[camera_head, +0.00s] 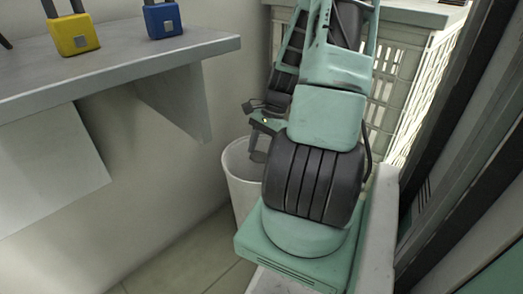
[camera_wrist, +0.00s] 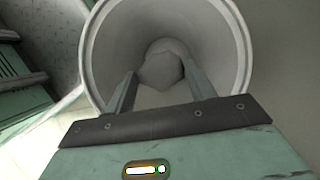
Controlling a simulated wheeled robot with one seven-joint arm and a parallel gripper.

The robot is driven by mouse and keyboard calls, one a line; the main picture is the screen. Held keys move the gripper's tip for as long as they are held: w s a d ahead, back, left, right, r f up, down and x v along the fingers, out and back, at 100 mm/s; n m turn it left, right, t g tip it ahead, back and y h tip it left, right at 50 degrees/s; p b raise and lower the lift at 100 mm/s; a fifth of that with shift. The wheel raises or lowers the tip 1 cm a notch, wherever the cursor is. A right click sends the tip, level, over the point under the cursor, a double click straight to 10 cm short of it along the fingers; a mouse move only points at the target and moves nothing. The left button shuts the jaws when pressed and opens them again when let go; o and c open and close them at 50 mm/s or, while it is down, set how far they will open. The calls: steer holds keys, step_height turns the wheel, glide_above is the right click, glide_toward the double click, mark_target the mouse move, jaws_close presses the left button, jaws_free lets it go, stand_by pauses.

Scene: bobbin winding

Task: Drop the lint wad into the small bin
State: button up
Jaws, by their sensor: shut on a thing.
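The small bin (camera_head: 240,183) is a white round bin on the floor, beside my arm. Its open mouth and rim (camera_wrist: 242,45) fill much of the wrist view. My gripper (camera_wrist: 160,75) points down into the bin's mouth, and its two fingers are closed on a grey, lumpy lint wad (camera_wrist: 160,66). The wad shows between the fingertips, over the inside of the bin. In the head view my gripper (camera_head: 260,140) is dark and partly hidden by my arm, above the bin's opening. I cannot make out the wad there.
A grey shelf (camera_head: 120,65) on the left wall holds a yellow padlock (camera_head: 75,35) and a blue padlock (camera_head: 163,20). A pale slatted crate or cabinet (camera_head: 400,60) stands behind my arm. Bare floor (camera_head: 185,270) lies left of the bin.

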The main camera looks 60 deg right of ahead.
mark_target(262, 153)
steer(key=shift+f+b, duration=0.3)
steer(key=shift+f, duration=0.2)
steer(key=o, duration=1.1)
step_height(262, 153, up, 7)
steer(key=p, duration=0.9)
steer(key=shift+r, duration=0.2)
steer(key=shift+f, duration=0.2)
